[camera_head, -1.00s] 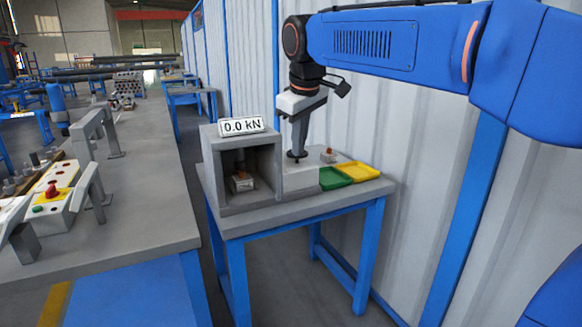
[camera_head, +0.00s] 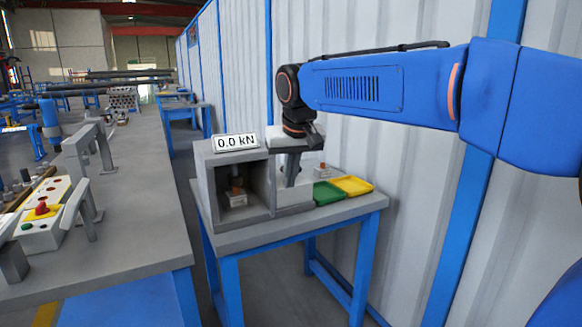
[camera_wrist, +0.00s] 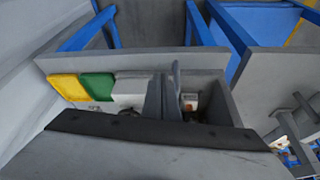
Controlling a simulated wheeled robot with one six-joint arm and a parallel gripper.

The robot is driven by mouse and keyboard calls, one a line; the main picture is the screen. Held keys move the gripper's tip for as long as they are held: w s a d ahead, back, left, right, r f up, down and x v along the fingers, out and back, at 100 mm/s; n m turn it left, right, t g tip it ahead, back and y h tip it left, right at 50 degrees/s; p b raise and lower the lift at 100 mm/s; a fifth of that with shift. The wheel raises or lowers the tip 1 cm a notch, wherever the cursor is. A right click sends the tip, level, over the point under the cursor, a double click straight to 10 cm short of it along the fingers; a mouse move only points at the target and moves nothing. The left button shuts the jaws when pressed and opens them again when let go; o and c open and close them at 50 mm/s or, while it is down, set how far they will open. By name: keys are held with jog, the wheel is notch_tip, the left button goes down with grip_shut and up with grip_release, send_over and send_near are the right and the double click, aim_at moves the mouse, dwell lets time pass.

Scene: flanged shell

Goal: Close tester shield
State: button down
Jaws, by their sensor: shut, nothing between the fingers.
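The tester (camera_head: 205,185) is a grey box with a square open front and a 0.0 kN readout on top. Inside its chamber is a pale block (camera_head: 235,199) with an orange-brown part above it. The chamber front is uncovered, and I cannot clearly tell the shield from the grey panels at the tester's right side. My gripper (camera_head: 291,180) is shut and empty, pointing down just right of the box, its tips partly hidden. In the wrist view the tester (camera_wrist: 215,87) lies beyond my dark gripper body; I cannot tell whether the fingers touch it.
A green tray (camera_head: 327,193) and a yellow tray (camera_head: 353,186) lie right of the tester. A small orange-topped piece (camera_head: 322,170) stands behind them. The grey tabletop (camera_head: 290,226) has a bare front strip. A workbench (camera_head: 135,190) stands left and a corrugated wall (camera_head: 400,150) behind.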

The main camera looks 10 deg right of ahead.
jog(key=w+f, duration=0.3)
jog(key=w, duration=0.2)
jog(key=shift+w+a+f, duration=0.2)
jog(key=shift+f, duration=0.05)
jog(key=shift+w, duration=0.15)
jog(key=w, duration=0.4)
jog(key=shift+w, duration=0.25)
jog(key=shift+a+r, duration=0.1)
